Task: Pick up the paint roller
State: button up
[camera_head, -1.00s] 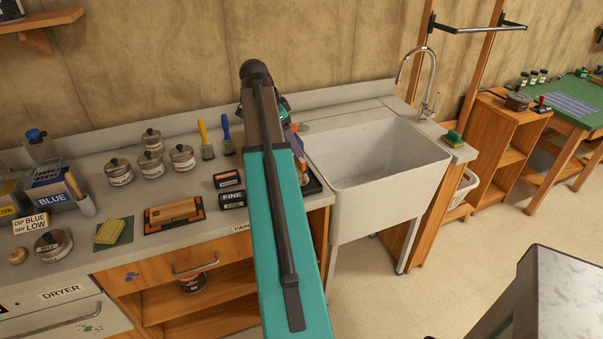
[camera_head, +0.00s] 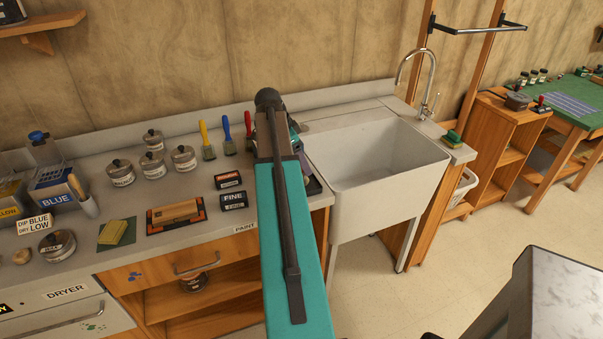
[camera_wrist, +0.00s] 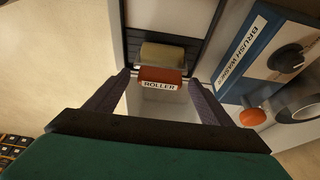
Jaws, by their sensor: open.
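In the wrist view the paint roller shows ahead of my gripper (camera_wrist: 159,76), with a pale olive sleeve (camera_wrist: 162,57) and an orange-red part labelled ROLLER (camera_wrist: 160,76) nearer to me. It lies at a dark tray (camera_wrist: 188,42). My gripper is open, with one dark finger on each side of the orange-red part in the picture. I cannot tell how far the fingertips are above it, and I see no contact. In the head view my teal arm hides the roller and the fingertips.
A blue-and-white brush washer (camera_wrist: 262,50) with a dark knob stands close on the right in the wrist view. In the head view, brushes (camera_head: 229,136) and FINE-labelled blocks (camera_head: 234,200) stand left of my arm, and a white sink (camera_head: 385,160) lies right.

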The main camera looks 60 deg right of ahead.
jog(key=shift+f, duration=0.1)
jog(key=shift+p+x, duration=0.7)
jog(key=shift+x, duration=2)
jog(key=c, duration=0.8)
jog(key=shift+o, duration=0.2)
jog(key=shift+r+b, duration=0.8)
jog(key=shift+r, duration=0.75)
jog(key=shift+s+a+r, duration=0.1)
jog(key=shift+a+r, duration=0.05)
jog(key=shift+a, duration=0.05)
jog(key=s+a+r+b, duration=0.1)
jog(key=s+a+b, duration=0.3)
jog(key=s+a, duration=0.5)
jog(key=a, duration=0.3)
jog(key=shift+a+r, duration=0.25)
jog(key=shift+r, duration=0.05)
